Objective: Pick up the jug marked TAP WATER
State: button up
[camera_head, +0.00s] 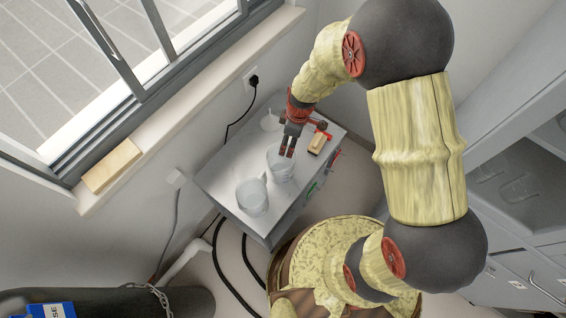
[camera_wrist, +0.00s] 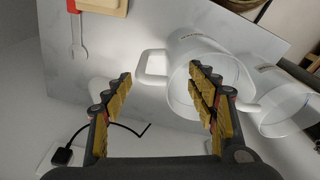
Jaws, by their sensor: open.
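Two clear jugs stand on the small grey cabinet top. The nearer-to-gripper jug (camera_head: 281,168) is below my gripper (camera_head: 287,148); the other jug (camera_head: 252,198) is lower left of it. In the wrist view my gripper (camera_wrist: 160,76) is open, with the first jug's white handle (camera_wrist: 152,68) showing between the fingertips. The right finger overlaps this jug's body (camera_wrist: 218,62); I cannot tell whether it touches. The second jug (camera_wrist: 288,112) is further right. Dark markings show on both jugs, too small to read, so I cannot tell which is TAP WATER.
A pale whitish vessel (camera_head: 270,122) stands at the cabinet's back, beside my gripper. A wooden block (camera_head: 317,143) and red-handled tool lie to the right. The cabinet top (camera_head: 222,180) is bare at left. A wall with a plug (camera_head: 254,80) and window borders it.

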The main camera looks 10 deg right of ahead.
jog(key=f, duration=0.1)
jog(key=f+b, duration=0.1)
jog(key=f, duration=0.2)
jog(key=shift+w+a+f+b, duration=0.25)
jog(key=shift+a+f+b, duration=0.05)
jog(key=shift+c, duration=0.8)
jog(key=shift+s, duration=0.1)
grip_shut()
jog(key=shift+r, duration=0.1)
